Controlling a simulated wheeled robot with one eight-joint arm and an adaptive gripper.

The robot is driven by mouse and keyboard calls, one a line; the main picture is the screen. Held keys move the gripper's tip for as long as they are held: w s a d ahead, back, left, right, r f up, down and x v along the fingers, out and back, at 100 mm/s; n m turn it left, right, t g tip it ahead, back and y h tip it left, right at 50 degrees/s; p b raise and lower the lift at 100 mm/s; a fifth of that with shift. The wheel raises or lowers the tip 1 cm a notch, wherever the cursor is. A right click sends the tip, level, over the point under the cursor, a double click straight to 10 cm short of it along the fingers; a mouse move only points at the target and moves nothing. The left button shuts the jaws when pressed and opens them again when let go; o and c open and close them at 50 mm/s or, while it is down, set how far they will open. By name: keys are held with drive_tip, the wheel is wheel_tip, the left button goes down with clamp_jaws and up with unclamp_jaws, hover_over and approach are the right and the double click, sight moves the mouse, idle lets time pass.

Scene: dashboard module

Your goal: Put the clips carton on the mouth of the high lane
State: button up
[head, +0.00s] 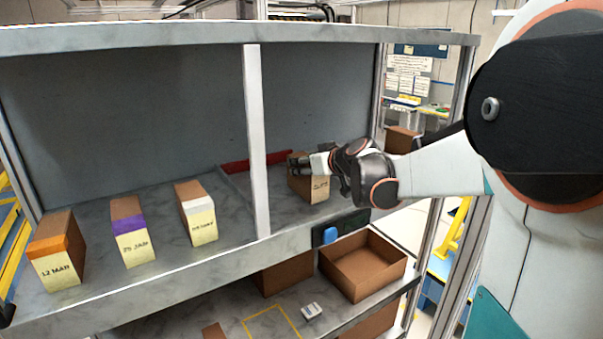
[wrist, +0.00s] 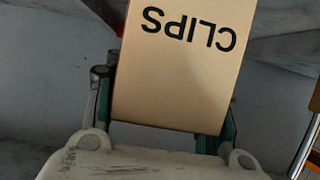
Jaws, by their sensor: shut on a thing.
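The clips carton (head: 314,188) is a brown box with a pale label, on the right part of the upper shelf, right of the white divider post. My gripper (head: 309,164) is shut on it from the right. In the wrist view the carton (wrist: 185,65) fills the middle, its word CLIPS upside down, with a finger of my gripper (wrist: 162,125) on each side. The carton appears upright in the head view. I cannot tell whether its base touches the shelf. The lane there has a grey floor and a red bar (head: 256,162) at its back.
Three labelled cartons with orange (head: 57,248), purple (head: 132,231) and white (head: 196,213) bands stand left of the post (head: 256,140). A dark panel with a blue button (head: 330,235) is on the shelf front. An open box (head: 362,266) sits below.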

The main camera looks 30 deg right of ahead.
drive_tip(key=shift+w+a+f, duration=0.15)
drive_tip(key=shift+w+f, duration=0.2)
drive_tip(key=shift+f, duration=0.35)
drive_tip(key=shift+s+d+r, duration=0.15)
drive_tip(key=shift+s+d, duration=0.1)
drive_tip(key=shift+s, duration=0.15)
drive_tip(key=o, duration=1.4)
drive_tip(key=shift+w+a, duration=0.15)
drive_tip(key=shift+w, duration=0.05)
drive_tip(key=shift+s, duration=0.1)
